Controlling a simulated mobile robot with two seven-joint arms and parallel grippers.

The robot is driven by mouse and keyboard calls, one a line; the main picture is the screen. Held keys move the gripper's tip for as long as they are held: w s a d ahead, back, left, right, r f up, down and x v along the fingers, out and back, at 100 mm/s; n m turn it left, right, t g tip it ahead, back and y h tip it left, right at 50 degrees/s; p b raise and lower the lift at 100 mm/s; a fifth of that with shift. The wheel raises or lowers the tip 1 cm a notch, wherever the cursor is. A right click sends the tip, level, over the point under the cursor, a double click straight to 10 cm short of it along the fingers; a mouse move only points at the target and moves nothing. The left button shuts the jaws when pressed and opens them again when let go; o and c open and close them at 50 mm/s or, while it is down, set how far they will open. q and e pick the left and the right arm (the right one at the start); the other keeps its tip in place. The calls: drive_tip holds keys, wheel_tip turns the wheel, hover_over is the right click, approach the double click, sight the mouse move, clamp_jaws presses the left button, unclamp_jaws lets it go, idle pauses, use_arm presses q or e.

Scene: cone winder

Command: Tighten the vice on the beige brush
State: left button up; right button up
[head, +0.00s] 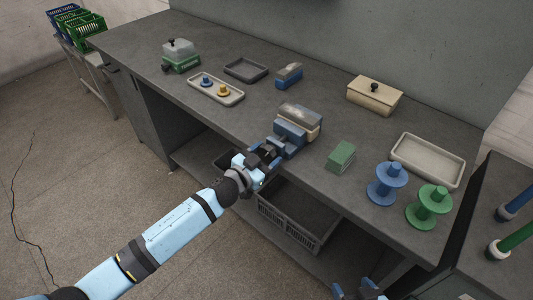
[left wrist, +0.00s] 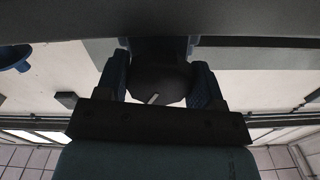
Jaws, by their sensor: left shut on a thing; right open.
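The blue and grey vice (head: 284,145) sits at the front edge of the workbench. The beige brush (head: 314,132) is at the vice's jaws, mostly covered by them; I cannot tell how tightly it is held. My left gripper (head: 268,158) is at the front of the vice, shut on its dark handle. In the left wrist view the left gripper (left wrist: 160,88) has its two blue fingers on either side of the round dark handle (left wrist: 158,78). My right gripper (head: 358,292) is open and empty at the bottom edge of the head view, below the bench top.
A green block (head: 341,157), a blue spool (head: 386,184) and a green spool (head: 428,207) stand right of the vice. A pale tray (head: 427,180), a beige box (head: 374,96) and a blue brush (head: 289,76) lie behind. A grey crate (head: 288,222) sits below the bench.

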use_arm(q)
drive_tip(key=o, duration=0.6)
drive_tip(key=shift+o, duration=0.2)
drive_tip(key=v, duration=1.4)
drive_tip(key=shift+r, duration=0.1)
